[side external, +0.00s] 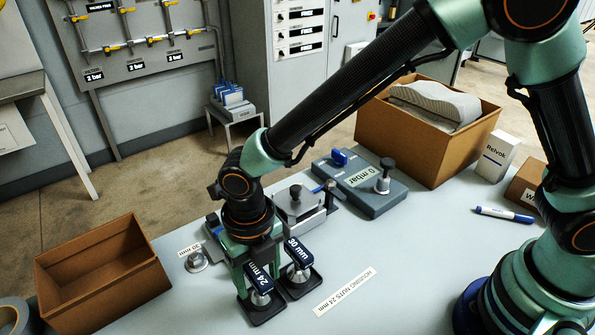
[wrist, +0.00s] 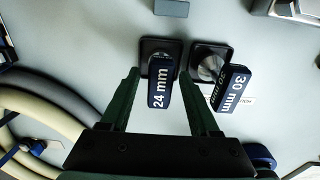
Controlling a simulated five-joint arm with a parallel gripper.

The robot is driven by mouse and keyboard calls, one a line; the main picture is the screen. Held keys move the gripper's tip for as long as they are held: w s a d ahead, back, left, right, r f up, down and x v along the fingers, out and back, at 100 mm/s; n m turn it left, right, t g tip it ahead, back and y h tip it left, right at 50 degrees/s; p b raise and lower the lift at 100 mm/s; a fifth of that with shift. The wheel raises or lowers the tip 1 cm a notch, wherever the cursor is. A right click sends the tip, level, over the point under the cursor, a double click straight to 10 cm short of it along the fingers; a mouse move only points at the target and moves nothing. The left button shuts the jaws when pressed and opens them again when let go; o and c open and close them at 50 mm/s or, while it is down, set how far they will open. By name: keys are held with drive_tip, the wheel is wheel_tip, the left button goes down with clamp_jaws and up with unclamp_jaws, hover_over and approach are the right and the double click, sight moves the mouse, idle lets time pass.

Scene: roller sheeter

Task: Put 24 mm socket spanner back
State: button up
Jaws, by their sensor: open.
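The 24 mm socket spanner (side external: 262,278) has a dark blue handle and a grey socket. It stands upright at a square black holder (side external: 262,314); how deep it sits I cannot tell. My gripper (side external: 257,272) points down over it, open. In the wrist view, the 24 mm handle (wrist: 160,88) lies between the two green fingers of my gripper (wrist: 159,76), with a gap on both sides. The 30 mm spanner (side external: 299,252) stands right beside it at its own black holder (side external: 309,288). It also shows in the wrist view (wrist: 232,90).
A "Housing nuts 24 mm" label (side external: 345,291) lies to the right. A metal fitting (side external: 196,262) with a 30 mm label is to the left. A clamp-like device (side external: 298,205) and a 0 mbar unit (side external: 375,205) stand behind. An empty brown box (side external: 135,285) is far left.

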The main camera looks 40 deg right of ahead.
wheel_tip(320, 180, up, 12)
drive_tip(key=w+d+r+m, duration=0.2)
drive_tip(key=d+r+m, duration=0.1)
drive_tip(key=d+m, duration=0.3)
drive_tip(key=s+d+r+m+t, duration=0.2)
drive_tip(key=d+m, duration=0.9)
drive_tip(key=m, duration=0.4)
drive_tip(key=s+d+r+m+t, duration=0.2)
drive_tip(key=d+m+t, duration=0.1)
drive_tip(key=d+m, duration=0.9)
drive_tip(key=m, duration=0.3)
drive_tip(key=shift+s+d+r+t, duration=0.15)
drive_tip(key=shift+d+t, duration=0.1)
drive_tip(key=shift+t, duration=0.05)
